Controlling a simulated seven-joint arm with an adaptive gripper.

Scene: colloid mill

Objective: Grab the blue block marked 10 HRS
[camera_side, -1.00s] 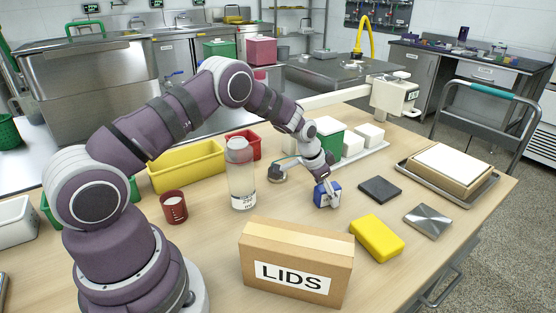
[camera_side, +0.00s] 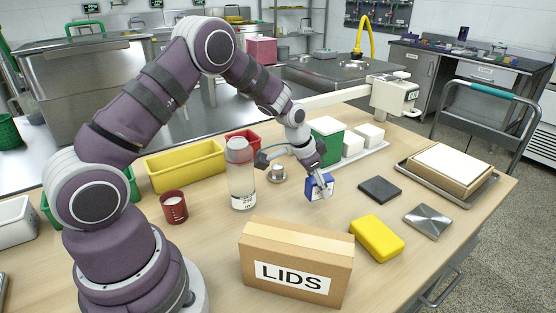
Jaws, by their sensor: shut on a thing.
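The blue block (camera_side: 323,191) is in the side view near the middle of the table, with a white face turned toward the camera. My gripper (camera_side: 316,182) is on it from above and shut on it. The block looks slightly tilted and seems a little above the table top. Its marking is too small to read. Part of the block is hidden behind the gripper's fingers.
A clear bottle (camera_side: 241,178) stands left of the gripper, with a small metal weight (camera_side: 278,174) between. A dark pad (camera_side: 380,190), yellow block (camera_side: 377,239) and steel plate (camera_side: 428,221) lie right. The LIDS box (camera_side: 295,265) is in front. A green box (camera_side: 326,138) stands behind.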

